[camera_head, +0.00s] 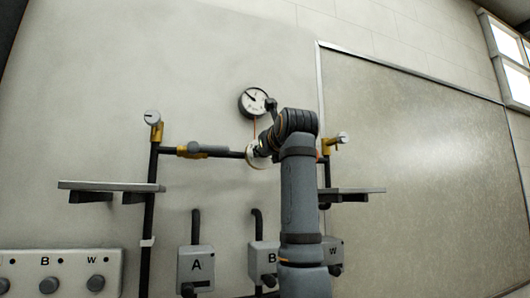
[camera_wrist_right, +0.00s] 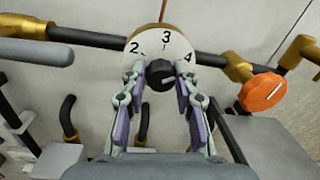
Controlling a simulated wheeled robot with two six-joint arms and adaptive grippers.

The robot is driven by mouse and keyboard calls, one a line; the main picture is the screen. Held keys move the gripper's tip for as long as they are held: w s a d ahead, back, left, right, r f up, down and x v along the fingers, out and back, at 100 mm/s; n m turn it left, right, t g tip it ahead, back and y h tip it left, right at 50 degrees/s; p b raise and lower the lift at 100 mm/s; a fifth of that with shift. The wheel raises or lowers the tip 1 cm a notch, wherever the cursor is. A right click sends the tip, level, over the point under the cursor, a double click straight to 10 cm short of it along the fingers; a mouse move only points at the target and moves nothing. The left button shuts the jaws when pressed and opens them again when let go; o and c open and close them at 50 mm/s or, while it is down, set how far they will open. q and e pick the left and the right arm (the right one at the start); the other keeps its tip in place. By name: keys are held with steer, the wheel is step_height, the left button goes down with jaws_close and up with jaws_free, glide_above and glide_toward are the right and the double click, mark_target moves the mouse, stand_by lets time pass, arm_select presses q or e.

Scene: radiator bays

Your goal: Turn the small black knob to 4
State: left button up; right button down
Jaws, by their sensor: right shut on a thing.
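The small black knob (camera_wrist_right: 159,75) sits at the centre of a white round dial (camera_wrist_right: 141,56) with 2, 3 and 4 showing in the right wrist view. 3 is at the top, 2 to the left, 4 to the right. The knob's pointer mark is too small to read. My right gripper (camera_wrist_right: 161,77) is shut on the knob, one finger on each side. In the head view the dial (camera_head: 256,162) shows partly behind my right gripper and arm. The lower dial is hidden by the fingers. My left gripper is not in view.
A dark horizontal pipe with brass fittings carries the dial. An orange round knob (camera_wrist_right: 263,91) is to its right. A pressure gauge (camera_head: 253,102) hangs above. Grey shelves (camera_head: 110,186) stick out on both sides. Boxes marked A (camera_head: 196,267), B and W stand below.

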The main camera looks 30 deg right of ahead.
steer(key=shift+w+f+m, duration=0.15)
steer(key=shift+f+m, duration=0.15)
steer(key=shift+f, duration=0.05)
steer(key=c, duration=1.4)
jaws_free()
steer(key=o, duration=0.4)
steer(key=shift+r, duration=0.15)
steer(key=shift+s+r, duration=0.1)
steer(key=shift+s, duration=0.1)
steer(key=v, duration=1.2)
